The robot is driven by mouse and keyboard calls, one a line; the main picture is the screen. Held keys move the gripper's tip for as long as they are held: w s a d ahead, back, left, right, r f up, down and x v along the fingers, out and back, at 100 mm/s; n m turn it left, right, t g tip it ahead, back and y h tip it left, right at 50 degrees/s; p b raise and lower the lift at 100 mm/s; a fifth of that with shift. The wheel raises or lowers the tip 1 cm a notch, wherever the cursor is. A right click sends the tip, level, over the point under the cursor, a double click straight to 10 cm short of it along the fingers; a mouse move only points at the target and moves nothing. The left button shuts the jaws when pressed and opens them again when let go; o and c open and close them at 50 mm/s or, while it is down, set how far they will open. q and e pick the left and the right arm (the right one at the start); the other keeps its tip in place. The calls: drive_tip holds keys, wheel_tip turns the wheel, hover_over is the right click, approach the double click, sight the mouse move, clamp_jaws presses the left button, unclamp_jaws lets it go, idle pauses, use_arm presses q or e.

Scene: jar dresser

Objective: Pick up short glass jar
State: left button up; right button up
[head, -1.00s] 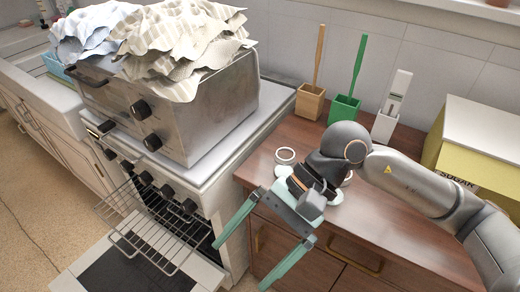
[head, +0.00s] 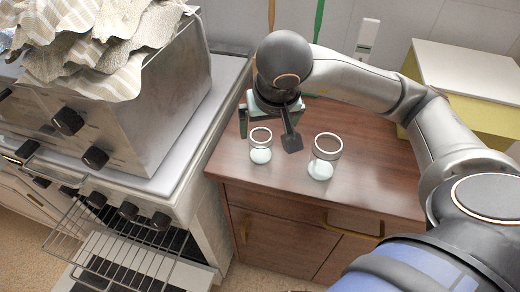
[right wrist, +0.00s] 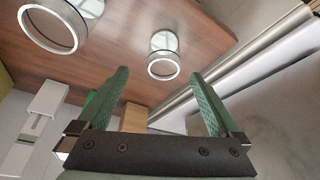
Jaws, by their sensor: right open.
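The short glass jar (head: 261,154), clear with a pale ring-shaped rim, stands upright on the wooden dresser (head: 225,158) near its stove-side edge. A taller, larger glass jar (head: 322,163) stands to its right. My right gripper (head: 268,116) is open and empty behind the short jar in the head view, partly hidden by my wrist. In the right wrist view, the short jar (right wrist: 165,50) shows beyond the gap between the green fingertips (right wrist: 158,76), apart from them. The taller jar (right wrist: 59,27) is at the upper left there. My left gripper is not in view.
The stove (head: 188,170) and a steel oven piled with cloths (head: 95,45) stand left of the dresser. An open rack (head: 120,255) juts out below. A white holder (head: 366,42) and a yellow box with a white lid (head: 470,75) stand at the back right.

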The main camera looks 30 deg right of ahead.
sight(261, 139)
drive_tip(key=x, duration=0.7)
drive_tip(key=shift+w+a+f, duration=0.15)
drive_tip(key=shift+w+a, duration=0.05)
drive_tip(key=shift+w, duration=0.1)
drive_tip(key=shift+c, duration=0.2)
drive_tip(key=c, duration=1.5)
